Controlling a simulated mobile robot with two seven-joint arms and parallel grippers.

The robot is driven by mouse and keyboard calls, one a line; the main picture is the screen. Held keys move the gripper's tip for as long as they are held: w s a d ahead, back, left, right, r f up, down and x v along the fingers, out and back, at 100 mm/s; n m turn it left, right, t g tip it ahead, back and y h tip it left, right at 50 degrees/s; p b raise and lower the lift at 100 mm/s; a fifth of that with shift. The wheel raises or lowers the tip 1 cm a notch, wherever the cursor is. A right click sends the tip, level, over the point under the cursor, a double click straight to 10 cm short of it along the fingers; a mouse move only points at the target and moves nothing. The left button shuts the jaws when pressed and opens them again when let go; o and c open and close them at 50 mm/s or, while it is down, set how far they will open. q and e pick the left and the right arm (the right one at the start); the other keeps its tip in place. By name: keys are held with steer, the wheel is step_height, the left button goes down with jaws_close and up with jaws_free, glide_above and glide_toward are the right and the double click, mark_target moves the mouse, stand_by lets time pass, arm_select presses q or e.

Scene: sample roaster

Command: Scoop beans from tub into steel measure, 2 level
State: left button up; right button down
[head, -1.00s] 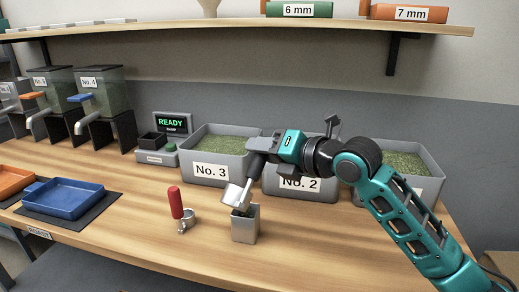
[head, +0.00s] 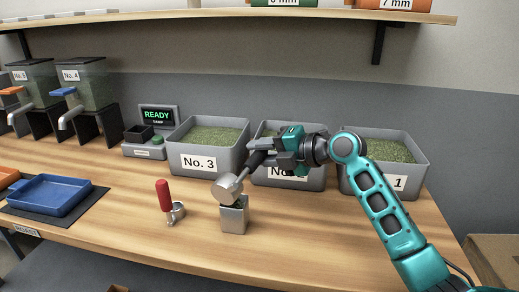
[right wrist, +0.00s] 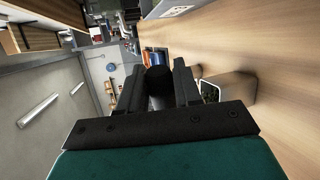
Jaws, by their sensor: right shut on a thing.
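My right gripper (head: 272,158) is shut on the dark handle of a scoop, in front of the No. 2 tub (head: 262,178). The scoop's steel bowl (head: 228,188) is tilted over the top of the steel measure (head: 234,218), which stands upright on the bench. The bowl partly hides the measure's mouth, and I cannot tell whether they touch. A little green shows at the mouth. In the right wrist view, the dark handle (right wrist: 159,80) sits between the fingers, and a grey container with green inside, apparently the measure (right wrist: 237,93), is beside them. My left gripper is not in view.
The No. 3 tub (head: 179,158) and No. 1 tub (head: 418,178) flank No. 2, with green beans inside. A red-handled tool (head: 165,196) stands left of the measure. A blue tray (head: 50,196) lies farther left. The front bench right of the measure is clear.

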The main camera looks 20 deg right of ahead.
steer(key=shift+w+d+f+m+b, duration=0.25)
steer(key=shift+f+m+b, duration=0.15)
steer(key=shift+f, duration=0.2)
arm_select(q)
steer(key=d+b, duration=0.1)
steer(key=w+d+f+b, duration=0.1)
steer(key=b, duration=0.1)
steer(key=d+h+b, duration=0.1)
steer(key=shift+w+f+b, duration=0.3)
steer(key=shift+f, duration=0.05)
arm_select(e)
steer(key=f+m, duration=0.1)
steer(key=w+d+f+m+g+y, duration=0.1)
steer(key=f+m, duration=0.1)
steer(key=f+m+y, duration=0.1)
steer(key=f, duration=0.1)
steer(key=shift+w+d+g, duration=0.15)
steer(key=shift+d+g, duration=0.15)
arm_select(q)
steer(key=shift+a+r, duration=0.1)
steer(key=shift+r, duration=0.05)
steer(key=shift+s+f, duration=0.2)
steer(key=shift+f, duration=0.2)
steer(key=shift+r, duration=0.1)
arm_select(e)
steer(key=shift+r, duration=0.1)
